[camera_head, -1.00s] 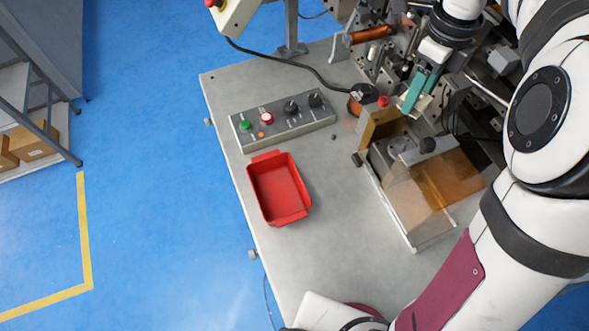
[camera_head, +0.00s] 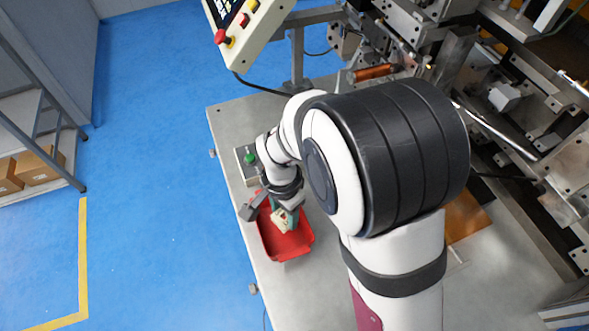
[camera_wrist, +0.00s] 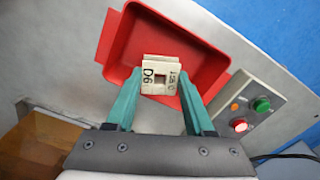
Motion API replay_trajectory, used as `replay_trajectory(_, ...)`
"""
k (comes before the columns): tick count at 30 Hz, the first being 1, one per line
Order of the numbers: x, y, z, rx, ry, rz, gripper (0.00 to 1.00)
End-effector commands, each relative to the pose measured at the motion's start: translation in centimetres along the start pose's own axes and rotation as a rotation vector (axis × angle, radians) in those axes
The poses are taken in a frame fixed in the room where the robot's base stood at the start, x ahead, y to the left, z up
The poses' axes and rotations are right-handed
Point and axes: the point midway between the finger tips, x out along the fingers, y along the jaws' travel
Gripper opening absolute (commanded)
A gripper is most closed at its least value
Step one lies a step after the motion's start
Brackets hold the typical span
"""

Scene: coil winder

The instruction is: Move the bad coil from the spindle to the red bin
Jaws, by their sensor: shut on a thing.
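The bad coil (camera_wrist: 161,76) is a pale, square-flanged piece with a square hole and dark markings. My gripper (camera_wrist: 160,92) is shut on it, with one green finger on each side in the wrist view. The red bin (camera_wrist: 127,40) lies beyond the coil in that view. In the head view my gripper (camera_head: 287,217) and the coil (camera_head: 279,221) are over the red bin (camera_head: 287,246). I cannot tell how high above the bin floor the coil is. My arm hides the spindle in the head view.
A control box (camera_head: 247,166) with a green button stands just behind the bin; it also shows in the wrist view (camera_wrist: 250,105). The amber cover (camera_head: 465,218) is partly hidden by my arm. A screen panel (camera_head: 247,25) is at the back. The bench (camera_head: 320,285) is clear in front.

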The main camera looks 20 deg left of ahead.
Motion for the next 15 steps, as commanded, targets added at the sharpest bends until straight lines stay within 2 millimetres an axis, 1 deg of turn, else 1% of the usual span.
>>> replay_trajectory(2, 0.6, -0.5, 0.5, -0.001, -0.001, 0.002, 0.02)
replay_trajectory(6, 3.4, -0.7, 0.6, 0.002, -0.001, 0.004, 0.02)
replay_trajectory(8, 4.2, -0.7, 0.6, 0.003, -0.001, 0.003, 0.02)
replay_trajectory(10, 4.6, -0.7, 0.6, 0.003, 0.000, 0.001, 0.02)
replay_trajectory(15, 4.6, -0.7, 0.5, 0.003, 0.000, 0.000, 0.02)
